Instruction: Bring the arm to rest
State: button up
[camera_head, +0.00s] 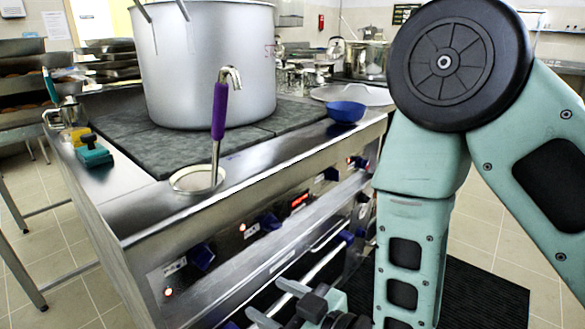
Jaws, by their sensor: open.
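My arm, with pale green links and a dark round joint cover, fills the right side of the head view and bends down toward the bottom. My gripper (268,300) shows at the bottom edge, in front of the stove's lower front. Its two grey fingers are apart and point left, with nothing visible between them. The gripper is below the level of the stove top. The lower part of the wrist is cut off by the frame edge.
A large stockpot (205,75) stands on the stove (150,215). A purple-handled skimmer (219,115), a blue bowl (346,111) and a green-yellow block (92,152) are on top. Knobs and a rail (300,275) line the stove front near my gripper. A dark mat (480,295) lies on the floor.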

jog(key=s+d+r+m+g+h, duration=0.2)
jog(key=s+d+r+g+h, duration=0.4)
jog(key=d, duration=0.3)
jog(key=s+d+r+m+g+h, duration=0.1)
jog(key=s+d+r+g+h, duration=0.25)
jog(key=s+d+h, duration=0.45)
notch_tip(320, 180, up, 19)
jog(key=w+y+p, duration=0.1)
jog(key=p, duration=1.9)
jog(key=shift+d+y+p, duration=0.2)
jog(key=shift+y+p, duration=0.1)
jog(key=shift+y, duration=0.1)
